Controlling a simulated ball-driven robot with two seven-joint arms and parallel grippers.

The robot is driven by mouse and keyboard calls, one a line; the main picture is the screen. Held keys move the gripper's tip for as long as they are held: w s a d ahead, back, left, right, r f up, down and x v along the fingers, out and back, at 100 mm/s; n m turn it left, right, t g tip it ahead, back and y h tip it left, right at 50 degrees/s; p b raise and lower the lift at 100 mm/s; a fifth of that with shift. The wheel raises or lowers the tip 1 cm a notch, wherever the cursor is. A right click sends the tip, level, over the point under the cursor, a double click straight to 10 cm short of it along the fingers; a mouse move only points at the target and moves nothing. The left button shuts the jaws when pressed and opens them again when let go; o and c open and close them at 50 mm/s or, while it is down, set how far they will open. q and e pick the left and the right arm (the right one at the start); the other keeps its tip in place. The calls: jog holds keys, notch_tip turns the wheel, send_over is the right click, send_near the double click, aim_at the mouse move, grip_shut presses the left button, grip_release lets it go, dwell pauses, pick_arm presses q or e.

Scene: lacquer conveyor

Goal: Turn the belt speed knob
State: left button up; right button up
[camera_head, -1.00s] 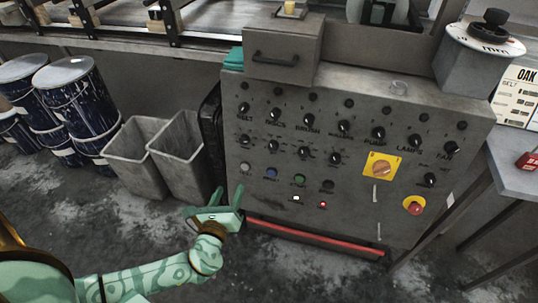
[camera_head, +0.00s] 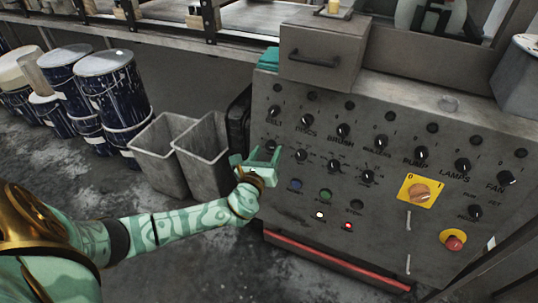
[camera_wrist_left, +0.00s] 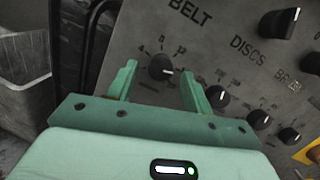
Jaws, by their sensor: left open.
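The belt speed knob (camera_wrist_left: 161,68) is a small round black dial with a white pointer mark, on the grey panel below the word BELT, with numbers around it. In the wrist view its mark points right. In the head view the knob (camera_head: 271,146) sits at the panel's left side, just above my left gripper (camera_head: 262,157). My left gripper is open, its two green fingers pointing at the panel. In the wrist view the fingertips appear on either side of the knob. I cannot tell whether they touch it. My right gripper is not in view.
The control panel (camera_head: 390,235) carries several other knobs, a yellow rotary switch (camera_head: 420,192) and a red stop button (camera_head: 453,242). Two grey bins (camera_head: 203,155) and several dark drums (camera_head: 110,90) stand to the left. A red bar (camera_head: 335,262) runs low along the panel.

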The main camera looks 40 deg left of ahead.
pick_arm(q)
jog(key=shift+w, duration=0.15)
jog(key=c, duration=1)
